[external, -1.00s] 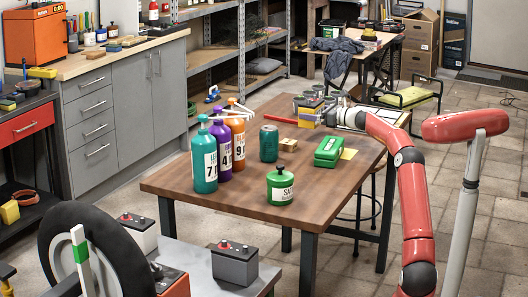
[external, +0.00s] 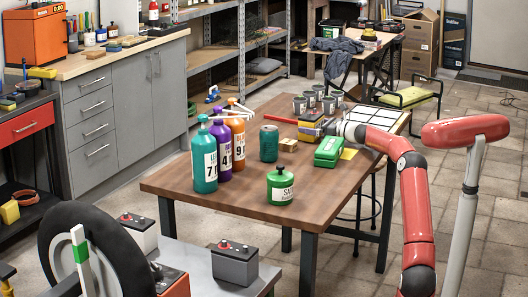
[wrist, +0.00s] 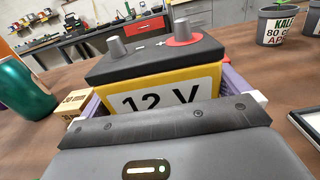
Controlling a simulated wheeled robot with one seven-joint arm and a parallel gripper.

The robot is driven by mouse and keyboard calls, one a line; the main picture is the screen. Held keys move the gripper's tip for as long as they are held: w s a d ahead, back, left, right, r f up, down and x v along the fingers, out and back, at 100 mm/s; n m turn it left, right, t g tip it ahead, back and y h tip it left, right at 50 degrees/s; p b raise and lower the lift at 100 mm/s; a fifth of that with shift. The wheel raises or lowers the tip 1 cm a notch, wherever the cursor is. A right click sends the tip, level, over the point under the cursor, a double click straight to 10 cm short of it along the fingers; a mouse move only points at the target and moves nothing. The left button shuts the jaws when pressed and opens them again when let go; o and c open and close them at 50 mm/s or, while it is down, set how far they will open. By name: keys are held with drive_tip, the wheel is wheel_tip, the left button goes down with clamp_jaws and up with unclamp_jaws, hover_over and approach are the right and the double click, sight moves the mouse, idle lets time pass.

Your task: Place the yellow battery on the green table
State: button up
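The yellow battery (external: 308,131) has a black top and two terminals. It is at the far part of the brown table (external: 225,200), beside the grey cans. In the wrist view the battery (wrist: 170,92) fills the middle, with "12 V" on its front. My gripper (external: 322,126) is around it. One purple finger shows at each side, close against the battery; I cannot tell whether they press on it. The battery's underside is hidden. A low stand with a yellow-green top (external: 412,97) is behind the table; I see no other green table.
Several grey cans (external: 328,105) stand just behind the battery. A green box (external: 329,151), a small cardboard box (external: 288,145) and a teal can (external: 268,143) are in front. A white-panelled tray (external: 385,117) lies at the right. Bottles (external: 204,160) stand at the left.

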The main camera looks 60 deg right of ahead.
drive_tip(key=shift+r, duration=0.1)
drive_tip(key=s+b, duration=0.2)
drive_tip(key=s, duration=1)
wheel_tip(320, 180, up, 9)
drive_tip(key=p, duration=0.3)
hover_over(320, 123)
drive_tip(key=s, duration=0.5)
drive_tip(key=f, duration=0.2)
drive_tip(key=w+f+b, duration=0.1)
drive_tip(key=f, duration=0.4)
drive_tip(key=shift+w+a+f+b, duration=0.2)
drive_tip(key=shift+w+f+b, duration=0.05)
drive_tip(key=shift+f+b, duration=0.1)
drive_tip(key=shift+w+p, duration=0.7)
drive_tip(key=shift+w, duration=2.65)
